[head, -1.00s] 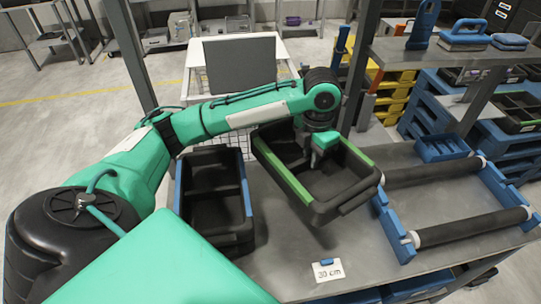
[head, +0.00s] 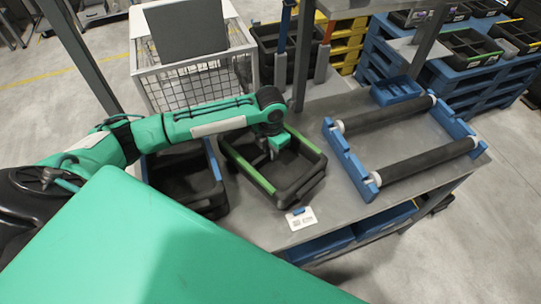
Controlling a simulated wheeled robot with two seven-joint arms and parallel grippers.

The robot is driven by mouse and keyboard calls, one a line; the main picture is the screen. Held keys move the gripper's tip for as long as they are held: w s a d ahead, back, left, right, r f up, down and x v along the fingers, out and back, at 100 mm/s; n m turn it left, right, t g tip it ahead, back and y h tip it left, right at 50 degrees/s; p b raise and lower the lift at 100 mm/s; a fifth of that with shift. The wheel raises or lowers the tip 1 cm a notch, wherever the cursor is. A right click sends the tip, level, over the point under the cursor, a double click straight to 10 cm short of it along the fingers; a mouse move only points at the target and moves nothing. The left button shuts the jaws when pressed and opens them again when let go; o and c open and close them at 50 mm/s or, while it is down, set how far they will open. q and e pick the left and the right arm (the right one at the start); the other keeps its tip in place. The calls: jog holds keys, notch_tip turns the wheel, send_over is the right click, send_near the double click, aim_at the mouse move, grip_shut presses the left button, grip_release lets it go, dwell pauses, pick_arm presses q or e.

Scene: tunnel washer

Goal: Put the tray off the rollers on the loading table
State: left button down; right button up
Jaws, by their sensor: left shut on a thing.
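The black tray with green side strips (head: 243,172) is on or just above the grey loading table (head: 330,200), left of the rollers; I cannot tell whether it touches the table. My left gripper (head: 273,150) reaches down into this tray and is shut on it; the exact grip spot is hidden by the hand. The two dark rollers (head: 425,162) in their blue frame (head: 352,165) are empty. My right gripper is not in view.
A black tray with blue strips (head: 213,165) stands close on the left, partly under my arm. A white card (head: 300,218) lies at the table's front edge. A small blue bin (head: 397,90) sits behind the rollers. A grey post (head: 303,60) rises behind the table.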

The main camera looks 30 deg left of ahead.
pick_arm(q)
notch_tip(320, 180, down, 3)
jog(key=shift+r, duration=0.15)
jog(key=shift+f, duration=0.3)
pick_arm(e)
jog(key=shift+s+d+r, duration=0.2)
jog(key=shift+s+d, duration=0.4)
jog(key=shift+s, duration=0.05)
pick_arm(q)
jog(key=c, duration=1.4)
grip_release()
jog(key=shift+f, duration=0.15)
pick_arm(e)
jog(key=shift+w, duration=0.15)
